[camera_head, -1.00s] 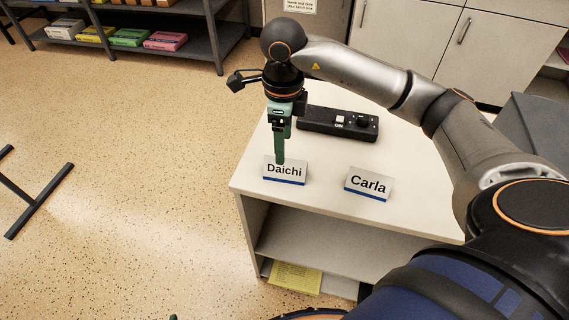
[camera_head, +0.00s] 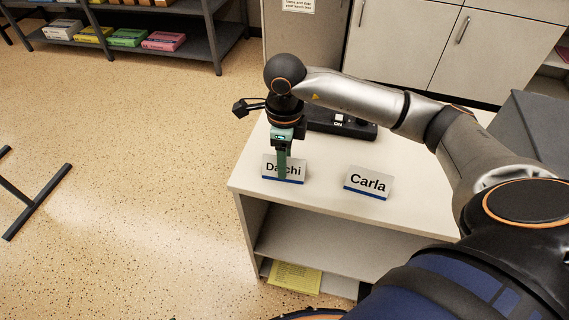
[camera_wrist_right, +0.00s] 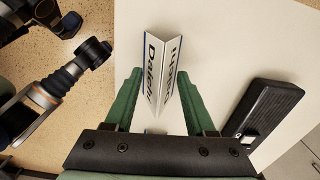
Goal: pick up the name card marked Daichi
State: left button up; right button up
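The Daichi name card (camera_head: 296,171), a white tent-shaped card with a blue lower edge, stands on the cabinet top. It also shows in the right wrist view (camera_wrist_right: 154,62). My right gripper (camera_head: 282,172) points down over it; a green finger hides the middle of the name. In the right wrist view my right gripper (camera_wrist_right: 163,88) is open, one finger on each side of the card, with gaps visible between. The Carla name card (camera_head: 369,184) stands to its right. A small dark tip at the head view's bottom edge may be my left gripper; its state is hidden.
A black control box (camera_head: 345,124) lies behind the cards, partly behind my right arm; it also shows in the right wrist view (camera_wrist_right: 262,110). The white cabinet (camera_head: 325,200) has open shelves with yellow paper (camera_head: 295,277). A shelf rack (camera_head: 210,40) stands at the back left.

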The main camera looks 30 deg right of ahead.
grip_shut()
dwell(0.4)
